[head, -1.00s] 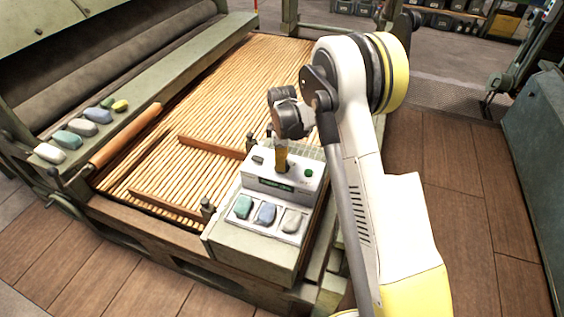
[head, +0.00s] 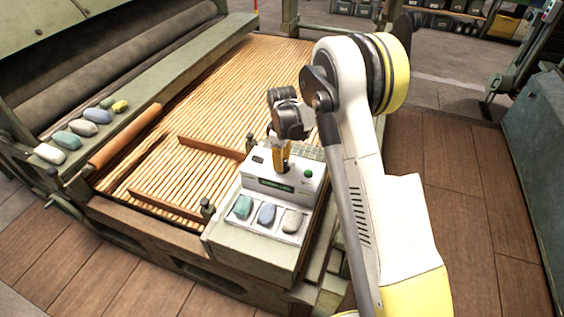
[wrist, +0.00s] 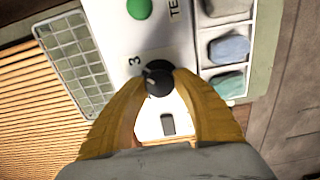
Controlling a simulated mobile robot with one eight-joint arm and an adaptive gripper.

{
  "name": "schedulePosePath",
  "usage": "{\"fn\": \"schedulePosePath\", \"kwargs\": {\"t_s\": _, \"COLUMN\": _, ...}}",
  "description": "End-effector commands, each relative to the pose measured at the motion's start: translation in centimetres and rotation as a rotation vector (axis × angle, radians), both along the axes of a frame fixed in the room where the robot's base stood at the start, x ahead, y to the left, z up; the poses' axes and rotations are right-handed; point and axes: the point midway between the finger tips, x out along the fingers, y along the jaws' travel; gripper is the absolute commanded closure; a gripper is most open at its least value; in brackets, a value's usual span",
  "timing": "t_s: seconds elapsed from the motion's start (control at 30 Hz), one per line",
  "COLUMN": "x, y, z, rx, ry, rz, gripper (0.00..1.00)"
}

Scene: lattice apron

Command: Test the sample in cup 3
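The tester (head: 293,188) is a pale box with a green button (head: 308,174), also in the wrist view (wrist: 139,8) beside partly cut-off lettering. Its black knob (wrist: 160,78) has a printed "3" beside it. My gripper (head: 281,166) points down at the tester; in the wrist view its yellow fingers (wrist: 161,80) sit on both sides of the knob and appear to touch it. A white tray at the front holds a teal sample (head: 243,207), a blue one (head: 266,213) and a whitish one (head: 292,220). I cannot read cup numbers.
The tester stands at the corner of a slatted wooden bed (head: 215,90). A green ledge (head: 140,105) at the left carries several coloured lumps. A wooden roller (head: 125,137) lies beside it. Plank floor (head: 465,200) at the right is open.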

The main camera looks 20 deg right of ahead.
Motion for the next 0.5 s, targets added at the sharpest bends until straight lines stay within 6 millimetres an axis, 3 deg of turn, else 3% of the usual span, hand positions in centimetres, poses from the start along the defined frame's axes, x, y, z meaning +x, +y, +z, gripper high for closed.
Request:
{"fn": "schedulePosePath", "kwargs": {"t_s": 0.03, "x": 0.0, "y": 0.0, "z": 0.0, "rx": 0.0, "ry": 0.0, "rz": 0.0, "gripper": 0.5}}
{"fn": "schedulePosePath", "kwargs": {"t_s": 0.07, "x": 0.0, "y": 0.0, "z": 0.0, "rx": 0.0, "ry": 0.0, "rz": 0.0, "gripper": 0.43}}
{"fn": "schedulePosePath", "kwargs": {"t_s": 0.37, "x": 0.0, "y": 0.0, "z": 0.1, "rx": 0.0, "ry": 0.0, "rz": 0.001, "gripper": 0.43}}
{"fn": "schedulePosePath", "kwargs": {"t_s": 0.5, "x": 0.0, "y": 0.0, "z": 1.4, "rx": 0.0, "ry": 0.0, "rz": 0.001, "gripper": 0.43}}
